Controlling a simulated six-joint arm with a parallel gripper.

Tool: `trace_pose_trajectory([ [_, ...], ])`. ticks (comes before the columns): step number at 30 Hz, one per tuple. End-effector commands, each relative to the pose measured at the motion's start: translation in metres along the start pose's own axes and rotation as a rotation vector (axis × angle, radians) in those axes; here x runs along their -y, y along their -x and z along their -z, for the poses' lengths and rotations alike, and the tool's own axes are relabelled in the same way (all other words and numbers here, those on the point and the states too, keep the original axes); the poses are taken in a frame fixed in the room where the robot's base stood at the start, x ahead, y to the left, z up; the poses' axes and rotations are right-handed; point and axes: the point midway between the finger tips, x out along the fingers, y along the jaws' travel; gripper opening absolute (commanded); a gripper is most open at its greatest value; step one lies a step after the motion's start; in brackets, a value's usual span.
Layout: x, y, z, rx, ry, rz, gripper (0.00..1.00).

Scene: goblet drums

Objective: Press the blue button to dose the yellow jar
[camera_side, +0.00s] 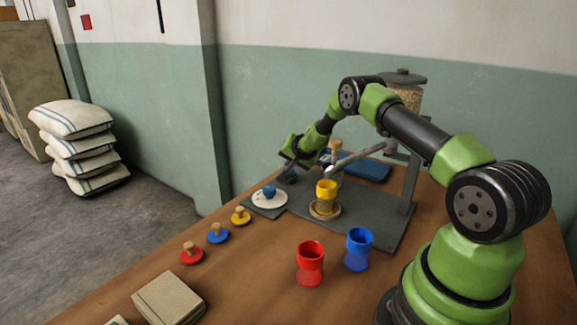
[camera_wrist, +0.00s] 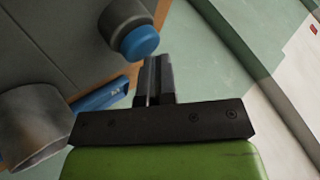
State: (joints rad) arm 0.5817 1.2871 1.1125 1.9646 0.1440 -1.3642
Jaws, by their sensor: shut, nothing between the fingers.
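The yellow jar (camera_side: 326,188) stands upright on a round wooden disc on the grey base plate, below the dispenser's sloping grey chute (camera_side: 358,156). My gripper (camera_wrist: 153,60) is shut and empty. Its fingertips appear just right of and below the button in that picture; I cannot tell whether they touch it. In the side view, my gripper (camera_side: 291,172) is above the base plate, left of the yellow jar.
The red jar (camera_side: 310,263) and blue jar (camera_side: 359,249) stand on the table in front of the base plate. A white disc with a blue piece (camera_side: 270,193) lies left. Red, blue and yellow lids (camera_side: 241,217) lie nearby. A grain hopper (camera_side: 405,95) stands behind my arm.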

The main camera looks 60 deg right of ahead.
Motion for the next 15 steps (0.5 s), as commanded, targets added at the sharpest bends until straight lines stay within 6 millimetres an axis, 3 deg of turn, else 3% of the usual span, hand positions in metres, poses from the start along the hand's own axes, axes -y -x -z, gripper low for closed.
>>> trace_pose_trajectory([
  [15, 0.0057, 0.0082, 0.0055, 0.002, 0.002, -0.001, 0.00],
])
